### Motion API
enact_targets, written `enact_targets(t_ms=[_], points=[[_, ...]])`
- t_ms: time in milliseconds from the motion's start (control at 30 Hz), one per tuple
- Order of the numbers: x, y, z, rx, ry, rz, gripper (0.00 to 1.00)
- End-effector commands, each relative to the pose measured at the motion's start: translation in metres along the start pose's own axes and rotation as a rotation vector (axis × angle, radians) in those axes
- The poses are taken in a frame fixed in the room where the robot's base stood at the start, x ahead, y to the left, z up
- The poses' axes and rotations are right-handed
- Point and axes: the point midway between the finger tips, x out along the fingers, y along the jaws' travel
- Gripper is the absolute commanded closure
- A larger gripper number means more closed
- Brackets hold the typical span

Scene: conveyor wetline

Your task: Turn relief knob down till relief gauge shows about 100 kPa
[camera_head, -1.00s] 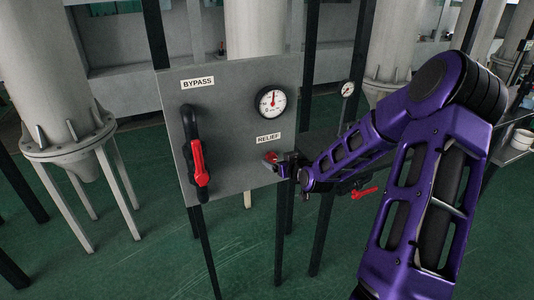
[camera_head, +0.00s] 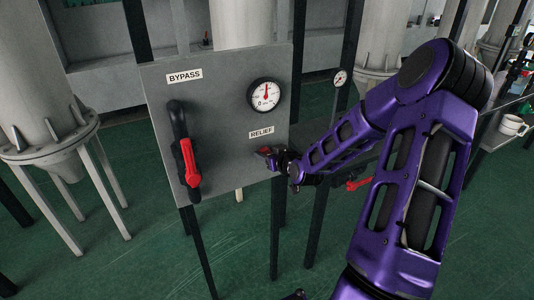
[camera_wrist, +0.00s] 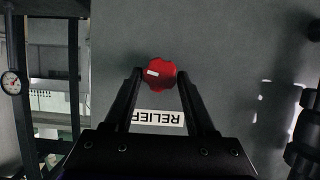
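The red relief knob (camera_wrist: 161,73) with a white mark sits on the grey panel (camera_head: 222,80), close to the RELIEF label (camera_wrist: 158,117). The round relief gauge (camera_head: 265,95) is above that label in the head view; its red needle points roughly straight up, and its numbers are too small to read. My gripper (camera_wrist: 161,76) is at the knob, with one finger on each side of it. The fingertips look close to the knob's edges; I cannot tell whether they press on it. In the head view my gripper (camera_head: 275,155) hides most of the knob.
A black bypass lever with a red handle (camera_head: 190,163) is on the panel's left, under the BYPASS label (camera_head: 185,76). A second small gauge (camera_head: 340,78) and a red valve handle (camera_head: 359,183) are to the right, behind my arm.

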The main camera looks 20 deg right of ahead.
Motion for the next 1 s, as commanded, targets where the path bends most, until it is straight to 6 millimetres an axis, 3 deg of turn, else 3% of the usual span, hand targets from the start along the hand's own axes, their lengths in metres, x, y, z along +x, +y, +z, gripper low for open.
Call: enact_targets(t_ms=[33, 300, 667, 1000], points=[[0.0, 0.0, -0.0001, 0.0, 0.0, 0.0, 0.55], [0.0001, 0.0, -0.0002, 0.0, 0.0, 0.0, 1.0], [-0.0006, 0.0018, -0.0017, 0.056, 0.0, -0.021, 1.0], [-0.0009, 0.0052, -0.0021, 0.29, 0.001, -0.115, 1.0]])
